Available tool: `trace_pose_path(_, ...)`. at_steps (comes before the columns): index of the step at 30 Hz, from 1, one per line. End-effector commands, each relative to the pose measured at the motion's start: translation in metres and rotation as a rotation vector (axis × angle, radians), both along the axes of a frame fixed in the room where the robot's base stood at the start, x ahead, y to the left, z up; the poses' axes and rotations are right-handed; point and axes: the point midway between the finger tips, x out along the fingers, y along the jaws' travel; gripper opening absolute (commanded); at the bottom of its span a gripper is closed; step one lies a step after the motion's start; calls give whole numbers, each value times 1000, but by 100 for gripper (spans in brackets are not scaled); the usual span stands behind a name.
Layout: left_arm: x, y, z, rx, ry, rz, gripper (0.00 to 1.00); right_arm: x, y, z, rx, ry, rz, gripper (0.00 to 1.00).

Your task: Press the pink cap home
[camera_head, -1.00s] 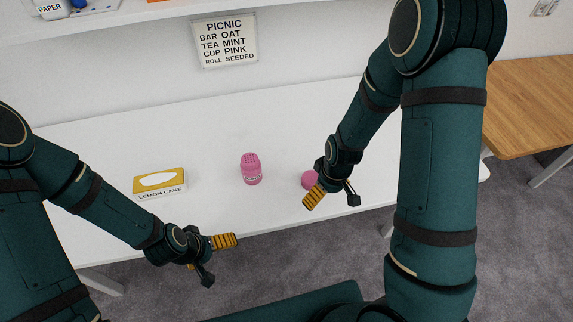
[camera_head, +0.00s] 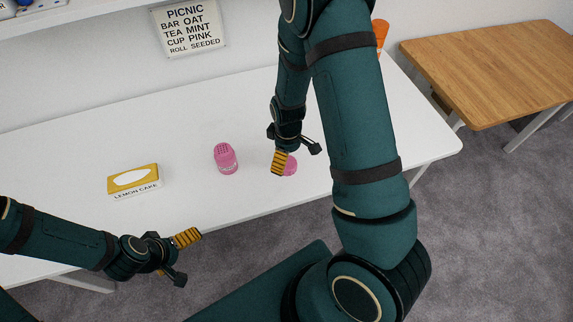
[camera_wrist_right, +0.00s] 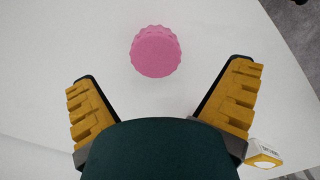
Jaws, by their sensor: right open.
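The right gripper holds nothing. My left gripper (camera_head: 187,258) is open and empty at the table's front edge, away from the jar.
A yellow lemon cake box (camera_head: 134,181) is on the white table (camera_head: 75,135), left of the jar. A picnic sign (camera_head: 190,27) is on the wall. An orange object (camera_head: 380,32) stands behind my right arm. A wooden table (camera_head: 490,70) is at the right.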

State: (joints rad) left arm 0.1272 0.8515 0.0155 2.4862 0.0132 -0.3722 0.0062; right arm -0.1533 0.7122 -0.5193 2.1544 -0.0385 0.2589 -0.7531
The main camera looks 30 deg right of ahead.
Motion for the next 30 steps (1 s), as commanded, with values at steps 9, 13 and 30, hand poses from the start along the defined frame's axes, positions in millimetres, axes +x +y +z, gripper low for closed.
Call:
trace_pose_path(9, -2, 0, -5, -1, 3, -3, 100, 2, -3, -27, 0, 1, -2, 100)
trace_pose_path(13, -3, -1, -9, -2, 7, -5, 100, 5, -5, -47, 0, 1, -2, 100)
trace_pose_path(30, -4, -1, -10, -2, 8, -6, 100, 6, -4, -62, 1, -1, 0, 48)
